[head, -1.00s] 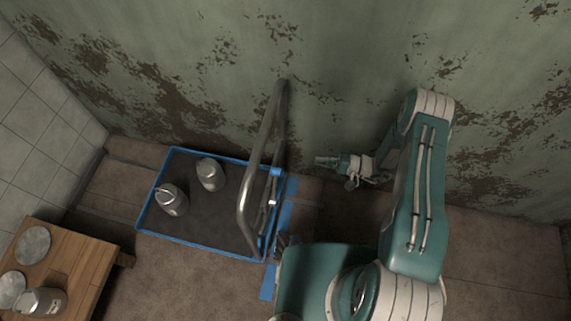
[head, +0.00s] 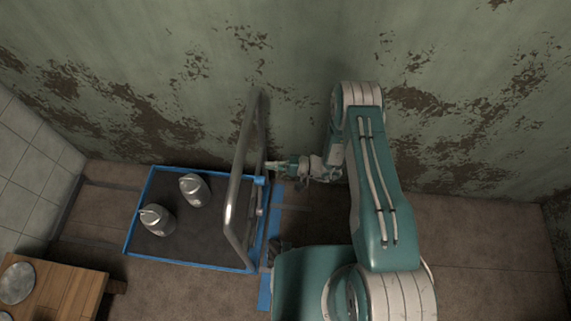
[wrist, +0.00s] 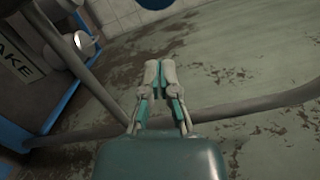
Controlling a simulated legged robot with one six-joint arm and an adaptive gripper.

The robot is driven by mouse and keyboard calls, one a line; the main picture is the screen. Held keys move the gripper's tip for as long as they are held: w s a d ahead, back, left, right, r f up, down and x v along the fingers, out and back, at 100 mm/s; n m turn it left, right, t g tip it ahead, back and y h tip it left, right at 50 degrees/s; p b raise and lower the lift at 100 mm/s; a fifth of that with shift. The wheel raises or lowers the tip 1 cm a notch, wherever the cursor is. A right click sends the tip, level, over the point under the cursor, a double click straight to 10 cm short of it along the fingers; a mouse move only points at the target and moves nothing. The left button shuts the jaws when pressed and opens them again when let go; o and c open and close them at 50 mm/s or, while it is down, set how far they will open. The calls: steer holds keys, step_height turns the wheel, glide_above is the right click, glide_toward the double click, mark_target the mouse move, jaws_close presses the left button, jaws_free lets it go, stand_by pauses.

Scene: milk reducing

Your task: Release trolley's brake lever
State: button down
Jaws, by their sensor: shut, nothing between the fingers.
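The trolley (head: 188,263) has a blue rim and a dark deck. Its grey metal handle (head: 237,190) rises at its right end. A small blue part with grey bars (head: 261,195) sits by the handle's base; I cannot tell which piece is the brake lever. My gripper (head: 270,165) is just right of the handle, near the blue part. In the wrist view, my gripper's fingers (wrist: 160,70) are together and empty, and handle tubes (wrist: 235,109) pass nearby.
Two metal milk cans (head: 194,190) (head: 157,220) stand on the trolley. A wooden table (head: 60,293) stands at the lower left. The peeling green wall (head: 300,60) is close behind the trolley. Open floor (head: 490,255) lies to the right.

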mark_target(260, 196)
steer(key=s, duration=0.1)
steer(key=s+r, duration=0.1)
steer(key=s, duration=0.1)
steer(key=shift+s+a, duration=0.15)
steer(key=shift+a, duration=0.05)
steer(key=shift+r, duration=0.15)
steer(key=shift+s+r+n, duration=0.15)
steer(key=shift+s+n, duration=0.15)
steer(key=shift+n, duration=0.1)
